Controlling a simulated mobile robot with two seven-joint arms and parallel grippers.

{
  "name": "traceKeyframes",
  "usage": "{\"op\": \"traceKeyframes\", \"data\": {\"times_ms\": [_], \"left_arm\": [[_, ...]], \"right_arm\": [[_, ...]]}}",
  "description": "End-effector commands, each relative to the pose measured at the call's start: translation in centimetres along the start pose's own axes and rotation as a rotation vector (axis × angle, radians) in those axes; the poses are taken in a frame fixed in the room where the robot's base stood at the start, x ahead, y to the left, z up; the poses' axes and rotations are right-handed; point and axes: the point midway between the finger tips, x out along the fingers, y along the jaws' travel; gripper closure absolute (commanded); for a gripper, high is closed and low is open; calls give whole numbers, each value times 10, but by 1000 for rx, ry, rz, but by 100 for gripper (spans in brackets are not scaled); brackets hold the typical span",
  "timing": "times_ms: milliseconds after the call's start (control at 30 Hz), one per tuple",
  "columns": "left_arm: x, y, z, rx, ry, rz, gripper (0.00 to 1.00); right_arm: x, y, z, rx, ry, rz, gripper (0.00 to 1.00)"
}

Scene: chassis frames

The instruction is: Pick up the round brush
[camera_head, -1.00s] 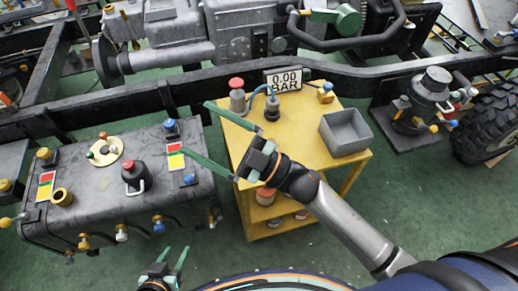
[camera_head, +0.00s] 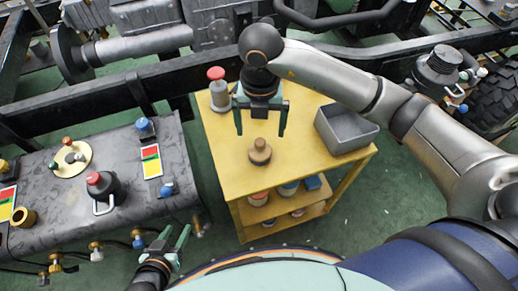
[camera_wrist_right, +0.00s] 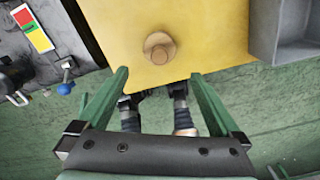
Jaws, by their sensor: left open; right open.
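The round brush (camera_head: 260,152), a brown wooden disc with a knob on top, stands on the yellow cart top (camera_head: 220,135) near its front edge. It also shows in the right wrist view (camera_wrist_right: 159,48), just beyond the fingertips and roughly centred between them. My right gripper (camera_head: 260,132) is open and empty, pointing down with its fingers spread above the cart, behind the brush in the head view. The fingers appear apart from the brush. My left gripper (camera_head: 176,236) is open and empty, low at the front, left of the cart.
A grey bin (camera_head: 346,130) stands on the cart's right side. A red-capped grey cylinder (camera_head: 217,90) is at its back left. The dark tank (camera_head: 115,165) with knobs and fittings lies left of the cart. Several items sit on the cart's lower shelf.

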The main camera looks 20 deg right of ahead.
Motion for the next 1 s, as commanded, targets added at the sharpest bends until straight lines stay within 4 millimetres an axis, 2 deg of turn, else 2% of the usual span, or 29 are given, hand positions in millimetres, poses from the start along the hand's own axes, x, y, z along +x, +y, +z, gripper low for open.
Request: {"op": "traceKeyframes", "data": {"times_ms": [33,133,433,700,1000], "left_arm": [[1,0,1,0,0,1,50],[2,0,1,1,1,1,50],[3,1,-3,2,10,3,50],[5,2,-2,4,11,6,50],[5,2,-3,5,11,8,50]], "right_arm": [[12,0,-1,1,5,-2,0],[29,0,-1,-1,5,0,0],[55,1,1,-2,5,2,0],[93,2,6,-3,5,4,0],[98,2,6,-5,3,4,0]]}}
